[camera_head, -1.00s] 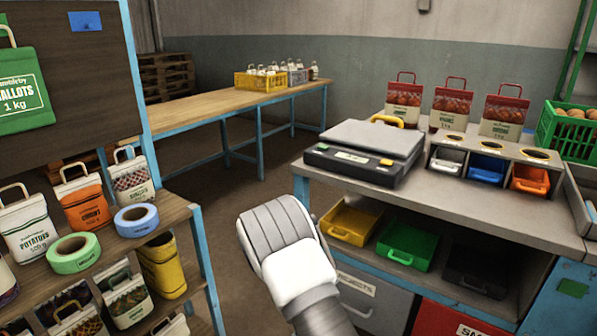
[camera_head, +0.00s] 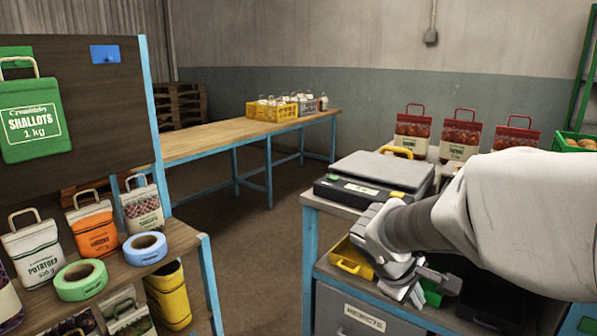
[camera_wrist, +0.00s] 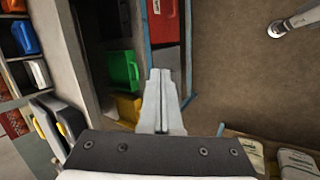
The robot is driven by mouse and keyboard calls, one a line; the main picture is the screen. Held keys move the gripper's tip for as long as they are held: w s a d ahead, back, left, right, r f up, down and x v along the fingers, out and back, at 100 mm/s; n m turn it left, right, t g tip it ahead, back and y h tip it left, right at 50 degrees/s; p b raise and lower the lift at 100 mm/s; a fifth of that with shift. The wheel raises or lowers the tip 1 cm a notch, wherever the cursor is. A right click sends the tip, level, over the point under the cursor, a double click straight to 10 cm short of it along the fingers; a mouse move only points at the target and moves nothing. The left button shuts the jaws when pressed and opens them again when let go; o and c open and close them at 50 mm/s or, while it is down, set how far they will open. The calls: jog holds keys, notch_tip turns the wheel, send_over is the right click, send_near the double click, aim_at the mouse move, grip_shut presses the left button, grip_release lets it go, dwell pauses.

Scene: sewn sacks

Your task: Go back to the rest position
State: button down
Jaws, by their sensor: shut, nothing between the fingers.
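My gripper (camera_head: 428,291) is at the lower right in the head view, in front of the open shelf of the blue-framed workbench (camera_head: 310,240). My white and grey arm reaches in from the right and hides much of the bench top. In the wrist view my gripper's fingers (camera_wrist: 161,80) are together with nothing between them. They point toward the floor and the bench's lower front.
A scale (camera_head: 372,178) stands on the bench, with several red-topped sacks (camera_head: 412,132) behind. Yellow (camera_head: 350,259) and green bins (camera_wrist: 122,68) sit on its shelf. A shelf rack (camera_head: 190,240) with sacks and tape rolls (camera_head: 80,279) stands left. Floor between is open.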

jog(key=s+a+r+m+t+y, duration=0.1)
jog(key=s+a+r+m+y, duration=0.25)
jog(key=s, duration=0.45)
jog(key=s+a+r+m+t+y, duration=0.15)
jog(key=s+a+m, duration=0.3)
jog(key=s, duration=0.45)
notch_tip(320, 180, up, 21)
jog(key=p, duration=2)
jog(key=shift+w+d+f+g+y, duration=0.2)
jog(key=shift+d+g+y, duration=0.1)
jog(key=shift+g+y, duration=0.1)
jog(key=shift+d, duration=0.2)
